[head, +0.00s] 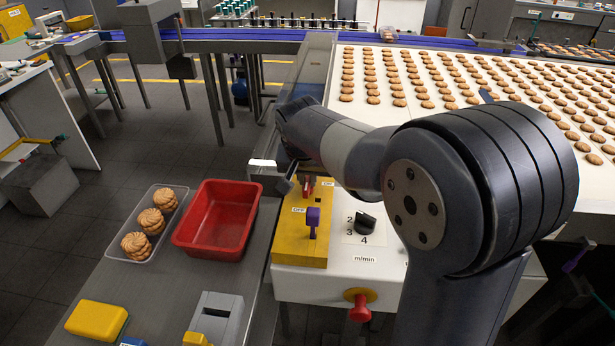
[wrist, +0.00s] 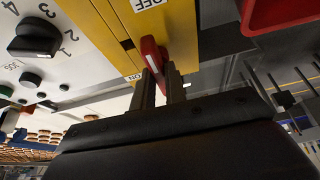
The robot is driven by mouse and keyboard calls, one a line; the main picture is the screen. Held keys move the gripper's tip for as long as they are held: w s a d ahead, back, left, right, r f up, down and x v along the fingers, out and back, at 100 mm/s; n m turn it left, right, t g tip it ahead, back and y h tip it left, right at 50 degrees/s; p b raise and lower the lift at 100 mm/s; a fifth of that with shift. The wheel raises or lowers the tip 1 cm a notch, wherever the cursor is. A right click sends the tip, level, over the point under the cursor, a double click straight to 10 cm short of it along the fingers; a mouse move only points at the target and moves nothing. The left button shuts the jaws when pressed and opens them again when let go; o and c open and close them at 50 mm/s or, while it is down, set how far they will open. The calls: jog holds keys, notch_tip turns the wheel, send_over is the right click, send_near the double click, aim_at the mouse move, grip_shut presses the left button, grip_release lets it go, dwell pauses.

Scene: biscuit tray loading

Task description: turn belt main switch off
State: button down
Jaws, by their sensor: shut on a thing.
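The belt main switch is a red lever (head: 308,188) on a yellow panel (head: 285,246) at the front of the belt machine. It also shows in the wrist view (wrist: 151,52), between my fingers. My gripper (wrist: 161,80) is shut on this lever. The lever is at the ON-label end of the panel, with the OFF label (wrist: 150,3) farther along. In the head view, my gripper (head: 299,183) reaches the panel from behind, and my arm hides part of the machine. The lever's base is partly hidden.
A purple lever-like piece (head: 313,222) stands on the panel beside the OFF label. A speed dial (head: 366,223) and a red knob (head: 359,303) are to the right. A red bin (head: 217,252) and a tray with biscuit stacks (head: 133,221) stand on the left.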

jog(key=c, duration=1.4)
grip_release()
jog(key=shift+c, duration=0.2)
jog(key=shift+r, duration=0.15)
jog(key=d+v, duration=0.1)
jog(key=v, duration=0.9)
jog(key=shift+s+a+r, duration=0.2)
jog(key=shift+a+r, duration=0.05)
jog(key=shift+a, duration=0.25)
jog(key=x, duration=1.1)
jog(key=shift+r, duration=0.15)
